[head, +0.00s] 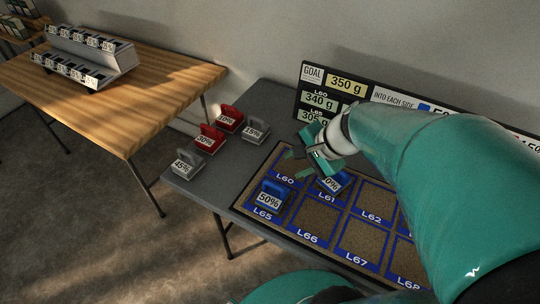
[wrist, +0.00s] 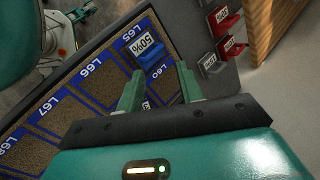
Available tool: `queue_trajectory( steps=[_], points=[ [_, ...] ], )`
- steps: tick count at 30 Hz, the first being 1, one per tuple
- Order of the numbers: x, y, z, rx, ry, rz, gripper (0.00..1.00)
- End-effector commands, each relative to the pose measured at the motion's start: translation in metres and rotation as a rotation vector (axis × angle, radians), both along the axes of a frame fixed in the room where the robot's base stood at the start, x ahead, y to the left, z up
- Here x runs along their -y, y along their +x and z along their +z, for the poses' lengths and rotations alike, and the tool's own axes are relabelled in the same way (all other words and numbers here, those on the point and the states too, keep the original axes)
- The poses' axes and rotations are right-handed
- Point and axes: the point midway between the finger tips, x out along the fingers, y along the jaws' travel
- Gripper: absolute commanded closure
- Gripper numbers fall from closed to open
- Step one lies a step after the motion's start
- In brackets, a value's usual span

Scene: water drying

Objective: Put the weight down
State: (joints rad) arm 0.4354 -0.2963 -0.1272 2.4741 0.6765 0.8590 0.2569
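My gripper (head: 299,161) is above the far left of the marked board, near cell L60. In the wrist view its two fingers (wrist: 158,91) are spread apart, with no weight gripped between them. A blue weight (head: 331,185) with a partly hidden label ending in 0% is at cell L61, just below and right of the gripper. In the wrist view only a bit of its label (wrist: 146,104) shows past the palm. A second blue weight (head: 271,196), marked 50%, sits upright on L65; it also shows in the wrist view (wrist: 150,52).
Red weights (head: 209,140) and grey weights (head: 186,165) stand on the table's left end. Cells L62 (head: 375,204), L66 (head: 311,229) and L67 look empty. A goal sign (head: 345,84) stands behind the board. A wooden table (head: 150,95) with a labelled rack is at left.

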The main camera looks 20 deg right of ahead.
Motion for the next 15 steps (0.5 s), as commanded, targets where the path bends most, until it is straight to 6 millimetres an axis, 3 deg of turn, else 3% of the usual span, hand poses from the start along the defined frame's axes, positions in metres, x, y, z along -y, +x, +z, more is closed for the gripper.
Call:
queue_trajectory(
  steps=[1,6,10,15],
  points=[
    [-0.019,-0.005,0.012,0.029,-0.091,0.141,0.63],
    [-0.061,-0.026,0.043,0.112,-0.412,0.571,0.63],
    [-0.079,-0.043,0.065,0.178,-0.647,0.834,0.63],
    [-0.087,-0.053,0.083,0.226,-0.833,1.009,0.63]
  ],
)
